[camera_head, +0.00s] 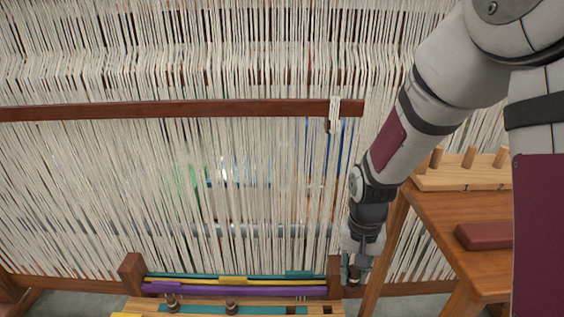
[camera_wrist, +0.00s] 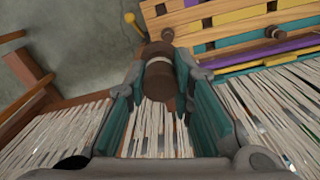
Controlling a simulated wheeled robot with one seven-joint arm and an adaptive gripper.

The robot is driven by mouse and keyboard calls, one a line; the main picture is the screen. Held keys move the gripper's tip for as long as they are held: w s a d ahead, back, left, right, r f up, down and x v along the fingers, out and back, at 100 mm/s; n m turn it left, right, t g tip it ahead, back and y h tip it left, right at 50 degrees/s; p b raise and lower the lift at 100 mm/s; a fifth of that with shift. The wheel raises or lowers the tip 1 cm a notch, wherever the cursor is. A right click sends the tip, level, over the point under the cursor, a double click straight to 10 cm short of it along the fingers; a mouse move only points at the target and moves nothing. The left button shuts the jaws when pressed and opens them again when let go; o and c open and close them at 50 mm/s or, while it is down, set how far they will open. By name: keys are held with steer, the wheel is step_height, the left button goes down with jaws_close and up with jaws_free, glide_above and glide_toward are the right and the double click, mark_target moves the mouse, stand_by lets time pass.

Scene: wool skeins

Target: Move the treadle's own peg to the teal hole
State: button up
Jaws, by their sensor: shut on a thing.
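My gripper (camera_wrist: 158,82) is shut on a dark brown round peg (camera_wrist: 158,62) with a pale band, held between its teal-padded fingers. In the head view my gripper (camera_head: 354,272) is low, just right of the treadle frame's right post, and the peg is hardly visible there. The board also shows at the bottom of the head view (camera_head: 205,310). I cannot tell which hole is the teal one.
Pale warp threads (camera_head: 200,190) hang behind the treadles, crossed by a brown bar (camera_head: 170,110). A wooden bench (camera_head: 440,212) with a peg rack (camera_head: 465,182) and a red-brown block (camera_head: 485,235) stands right. Grey floor (camera_wrist: 85,45) is open beside the board.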

steer(key=s+d+r+n+p, duration=0.1)
steer(key=r+p, duration=1)
steer(key=p, duration=0.2)
steer(key=s+d+r+n+p, duration=0.2)
steer(key=r+p, duration=1)
steer(key=p, duration=0.1)
steer(key=shift+s, duration=0.3)
